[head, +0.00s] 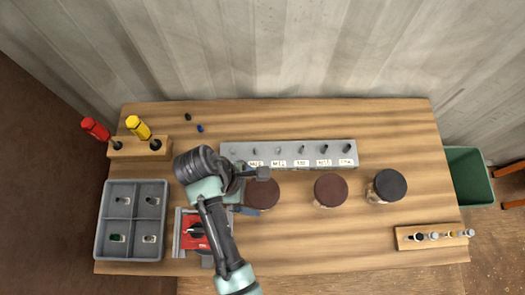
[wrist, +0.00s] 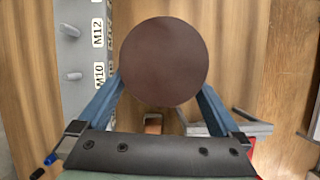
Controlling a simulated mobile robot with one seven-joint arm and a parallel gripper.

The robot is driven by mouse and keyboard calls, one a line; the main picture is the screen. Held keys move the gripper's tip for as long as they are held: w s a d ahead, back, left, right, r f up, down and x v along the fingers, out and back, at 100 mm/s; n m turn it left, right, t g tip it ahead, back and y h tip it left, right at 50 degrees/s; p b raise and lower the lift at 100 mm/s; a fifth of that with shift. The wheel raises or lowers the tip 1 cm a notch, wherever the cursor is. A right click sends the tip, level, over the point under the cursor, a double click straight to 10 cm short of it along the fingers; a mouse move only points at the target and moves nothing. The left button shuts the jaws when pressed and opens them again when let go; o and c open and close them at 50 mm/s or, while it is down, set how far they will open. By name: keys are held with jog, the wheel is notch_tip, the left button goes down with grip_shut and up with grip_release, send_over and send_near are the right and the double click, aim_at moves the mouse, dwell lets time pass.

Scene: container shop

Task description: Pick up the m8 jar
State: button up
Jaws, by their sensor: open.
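Three jars stand in a row on the bench: a left jar with a brown lid (head: 262,194), a middle one with a brown lid (head: 331,189) and a right one with a black lid (head: 390,186). No size label is readable on any jar, so I cannot tell which is the m8 jar. My gripper (head: 259,191) is open over the left jar. In the wrist view a round brown lid (wrist: 164,62) fills the space between the blue fingers of my gripper (wrist: 160,88). The lid hides the fingertips, and I cannot tell whether they touch the jar.
A grey rack (head: 290,153) with pegs and size labels runs behind the jars. A grey divided tray (head: 132,220), a red device (head: 195,230) and a wooden screwdriver holder (head: 140,147) are at left. A wooden strip with small parts (head: 428,242) and a green bin (head: 468,176) are at right.

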jog(key=x, duration=0.4)
jog(key=c, duration=1.4)
jog(key=shift+r, duration=0.1)
jog(key=shift+c, duration=0.7)
jog(key=shift+r+p, duration=0.15)
jog(key=shift+p, duration=0.25)
